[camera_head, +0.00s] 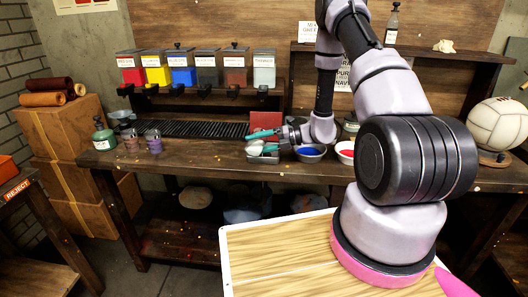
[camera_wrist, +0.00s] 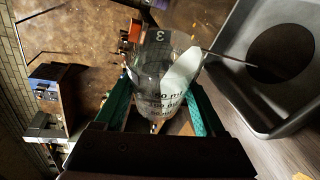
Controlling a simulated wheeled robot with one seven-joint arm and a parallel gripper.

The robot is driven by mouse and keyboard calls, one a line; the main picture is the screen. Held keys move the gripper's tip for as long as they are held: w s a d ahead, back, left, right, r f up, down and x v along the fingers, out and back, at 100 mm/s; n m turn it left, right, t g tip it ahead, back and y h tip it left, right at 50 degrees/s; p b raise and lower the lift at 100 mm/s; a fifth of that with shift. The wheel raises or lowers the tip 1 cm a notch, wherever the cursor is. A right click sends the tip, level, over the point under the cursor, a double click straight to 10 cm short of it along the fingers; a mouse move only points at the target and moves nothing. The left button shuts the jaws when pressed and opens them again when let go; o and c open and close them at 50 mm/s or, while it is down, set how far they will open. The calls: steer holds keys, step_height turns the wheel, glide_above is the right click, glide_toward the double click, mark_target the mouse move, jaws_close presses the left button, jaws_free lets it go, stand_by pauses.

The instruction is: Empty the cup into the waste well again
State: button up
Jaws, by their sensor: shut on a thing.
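My gripper (camera_wrist: 160,112) is shut on a clear measuring cup (camera_wrist: 160,80) with dark volume marks. Its green fingers press the cup from both sides. A pale patch shows inside or behind the cup wall; I cannot tell if it is contents. A grey basin (camera_wrist: 225,60) with a dark round hole, which looks like the waste well, lies to the right of the cup in the wrist view, apart from it. In the head view my gripper (camera_head: 264,140) is small, low over the bench, above a grey container (camera_head: 264,159). The cup's tilt is unclear.
A blue bowl (camera_head: 310,153) and a red bowl (camera_head: 346,152) stand right of my gripper. Two small cups (camera_head: 153,141) and a green bottle (camera_head: 103,134) stand left on the bench (camera_head: 200,166). Several paint dispensers (camera_head: 183,72) line the back. A thin rod (camera_wrist: 228,57) sticks out beside the cup.

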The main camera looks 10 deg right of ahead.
steer(key=shift+w+d+f+m, duration=0.3)
steer(key=shift+w+m, duration=0.2)
stand_by(0.9)
steer(key=shift+w+d+r+m+y+p, duration=0.15)
steer(key=shift+r+m+y+p, duration=0.1)
steer(key=shift+m+y, duration=0.2)
steer(key=shift+w+d+r+m+y+p, duration=0.15)
steer(key=shift+r+m+y+p, duration=0.15)
steer(key=shift+m, duration=0.25)
stand_by(1.5)
steer(key=shift+a+g, duration=0.15)
steer(key=shift+g, duration=0.15)
